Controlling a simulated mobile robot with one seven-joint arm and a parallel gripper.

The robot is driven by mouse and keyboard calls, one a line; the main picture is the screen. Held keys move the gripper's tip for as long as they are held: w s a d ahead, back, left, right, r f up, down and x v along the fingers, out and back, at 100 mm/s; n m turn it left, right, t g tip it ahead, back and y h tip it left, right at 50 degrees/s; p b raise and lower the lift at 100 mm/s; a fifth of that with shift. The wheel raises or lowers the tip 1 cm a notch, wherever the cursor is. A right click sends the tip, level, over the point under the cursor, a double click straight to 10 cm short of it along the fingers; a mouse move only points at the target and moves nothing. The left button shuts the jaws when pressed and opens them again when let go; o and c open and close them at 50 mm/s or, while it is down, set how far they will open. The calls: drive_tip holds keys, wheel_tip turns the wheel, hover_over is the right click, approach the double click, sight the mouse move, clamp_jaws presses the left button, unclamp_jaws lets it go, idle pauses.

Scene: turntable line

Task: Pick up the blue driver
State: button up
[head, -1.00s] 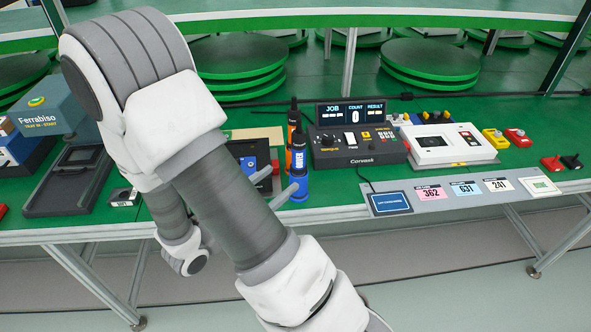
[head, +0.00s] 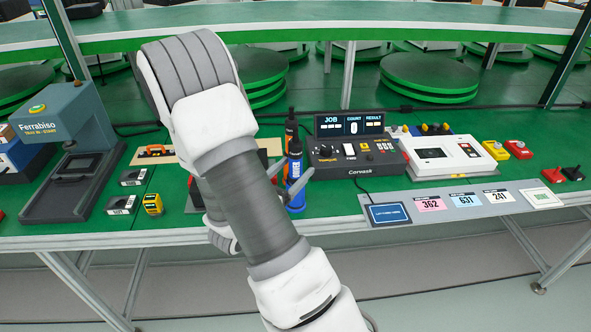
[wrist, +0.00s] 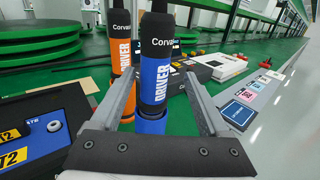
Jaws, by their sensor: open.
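The blue driver (head: 296,188) stands upright on the green bench, a black-topped blue cylinder. In the wrist view the blue driver (wrist: 155,75) stands between the two fingers of my gripper (wrist: 158,105), which are apart with a finger on each side. I cannot tell whether either finger touches it. My gripper (head: 290,174) is also at the driver in the head view, partly hidden by my arm. An orange driver (head: 290,130) stands just behind the blue one. In the wrist view the orange driver (wrist: 122,60) is left of it, beyond the left finger.
A Corvask control box (head: 355,156) stands right of the drivers, with a white device (head: 445,152) farther right. A dark blue case (wrist: 40,125) lies close on the left in the wrist view. A Ferrabiso press (head: 62,125) stands at far left. Bench edge is in front.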

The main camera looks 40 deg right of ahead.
drive_tip(key=x, duration=0.5)
drive_tip(key=shift+w+d+f+b, duration=0.1)
drive_tip(key=shift+w+b, duration=0.2)
drive_tip(key=shift+w, duration=0.15)
drive_tip(key=shift+c, duration=0.3)
clamp_jaws()
